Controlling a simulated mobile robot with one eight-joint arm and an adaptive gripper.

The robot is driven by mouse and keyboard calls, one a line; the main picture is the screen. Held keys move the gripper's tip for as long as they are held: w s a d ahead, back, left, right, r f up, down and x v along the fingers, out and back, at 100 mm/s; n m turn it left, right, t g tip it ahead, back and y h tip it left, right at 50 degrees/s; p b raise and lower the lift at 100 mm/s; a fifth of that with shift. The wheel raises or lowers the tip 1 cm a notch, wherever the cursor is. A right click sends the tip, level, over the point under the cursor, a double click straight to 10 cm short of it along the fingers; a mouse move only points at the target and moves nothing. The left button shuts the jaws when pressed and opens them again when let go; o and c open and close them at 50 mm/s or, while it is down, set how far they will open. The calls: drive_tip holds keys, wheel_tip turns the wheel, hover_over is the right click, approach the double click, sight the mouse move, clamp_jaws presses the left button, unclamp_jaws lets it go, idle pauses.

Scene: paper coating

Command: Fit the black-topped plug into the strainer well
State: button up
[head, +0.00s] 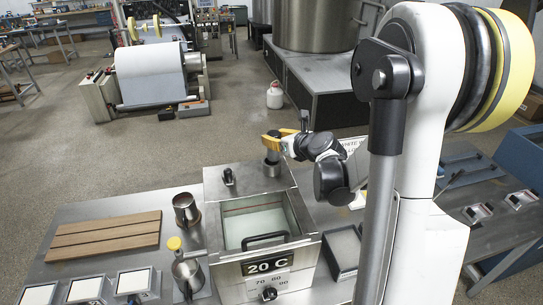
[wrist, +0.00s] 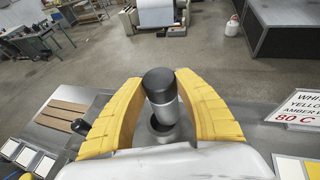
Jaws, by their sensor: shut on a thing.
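The plug (wrist: 164,112), a silver cylinder with a black top (wrist: 158,84), stands between the yellow fingers of my gripper (wrist: 160,92) in the wrist view. My gripper is shut on it. A round metal well with a dark opening (wrist: 155,130) shows right below the plug, partly hidden by it and by my wrist. I cannot tell how deep the plug sits in it. In the head view my gripper (head: 276,141) is at the back right corner of the steel bath box, above a short metal cylinder (head: 272,170).
The bath (head: 260,225) has a front handle and a "20 C" label (head: 269,265). A lever (head: 228,178) stands on its back left. Metal cups (head: 186,209), a wooden board (head: 105,238) and white sample trays (head: 85,289) lie left. A sign (wrist: 300,110) stands right.

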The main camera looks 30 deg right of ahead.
sight(273, 151)
drive_tip(key=shift+s+a+f, duration=0.3)
drive_tip(key=shift+a, duration=0.25)
drive_tip(key=shift+c, duration=0.6)
wheel_tip(273, 151, down, 4)
drive_tip(key=b, duration=0.3)
drive_tip(key=shift+a, duration=0.15)
drive_tip(key=shift+w+f, duration=0.15)
drive_tip(key=shift+f, duration=0.1)
clamp_jaws()
drive_tip(key=shift+r, duration=0.1)
drive_tip(key=o, duration=1.2)
unclamp_jaws()
drive_tip(key=shift+d+r, duration=0.1)
drive_tip(key=shift+d, duration=0.1)
drive_tip(key=shift+o, duration=0.2)
